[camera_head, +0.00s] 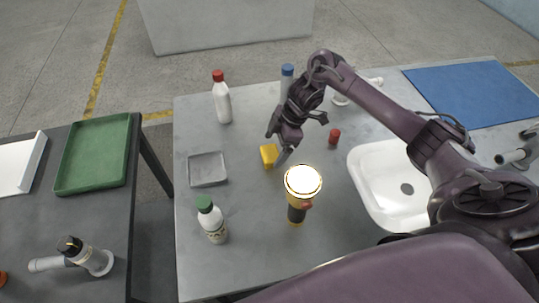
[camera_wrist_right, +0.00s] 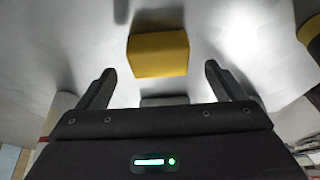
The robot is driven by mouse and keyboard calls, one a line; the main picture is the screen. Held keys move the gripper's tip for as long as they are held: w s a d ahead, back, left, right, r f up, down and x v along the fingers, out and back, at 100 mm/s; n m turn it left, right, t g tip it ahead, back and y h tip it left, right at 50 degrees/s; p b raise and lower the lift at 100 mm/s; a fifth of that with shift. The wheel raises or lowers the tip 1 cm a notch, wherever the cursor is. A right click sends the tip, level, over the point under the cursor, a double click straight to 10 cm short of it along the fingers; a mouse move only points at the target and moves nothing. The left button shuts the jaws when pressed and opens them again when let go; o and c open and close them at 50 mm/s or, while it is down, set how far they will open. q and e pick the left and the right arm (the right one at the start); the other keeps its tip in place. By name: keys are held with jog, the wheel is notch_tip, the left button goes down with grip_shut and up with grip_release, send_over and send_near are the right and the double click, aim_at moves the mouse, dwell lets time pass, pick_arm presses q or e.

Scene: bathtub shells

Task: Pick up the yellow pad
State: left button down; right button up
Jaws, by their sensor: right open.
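The yellow pad (camera_head: 269,155) is a small block lying on the grey table, right of the square grey tray. In the right wrist view the yellow pad (camera_wrist_right: 158,54) lies ahead of the fingertips, roughly centred between them. My right gripper (camera_head: 279,146) is above and beside the pad in the head view, with its fingers pointing down. In the right wrist view my right gripper (camera_wrist_right: 161,80) is open, with nothing between its fingers. My left gripper is not in view.
A lit flashlight (camera_head: 298,200) stands close to the pad. A grey tray (camera_head: 207,181), a green-capped bottle (camera_head: 212,222), a red-capped bottle (camera_head: 222,98), a blue-capped bottle (camera_head: 287,72) and a small red object (camera_head: 334,136) are around it. A white sink (camera_head: 368,170) is at right.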

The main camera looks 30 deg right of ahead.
aim_at(270, 153)
jog(key=x, duration=0.3)
jog(key=shift+f, duration=0.3)
jog(key=c, duration=0.5)
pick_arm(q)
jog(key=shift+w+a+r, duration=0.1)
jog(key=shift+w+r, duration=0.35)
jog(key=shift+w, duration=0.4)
pick_arm(e)
jog(key=c, duration=0.6)
jog(key=shift+o, duration=0.2)
jog(key=shift+w, duration=0.1)
jog(key=shift+r, duration=0.8)
pick_arm(q)
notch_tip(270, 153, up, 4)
jog(key=p, duration=0.4)
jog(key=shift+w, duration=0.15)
pick_arm(e)
notch_tip(270, 153, up, 18)
jog(key=shift+r, duration=0.25)
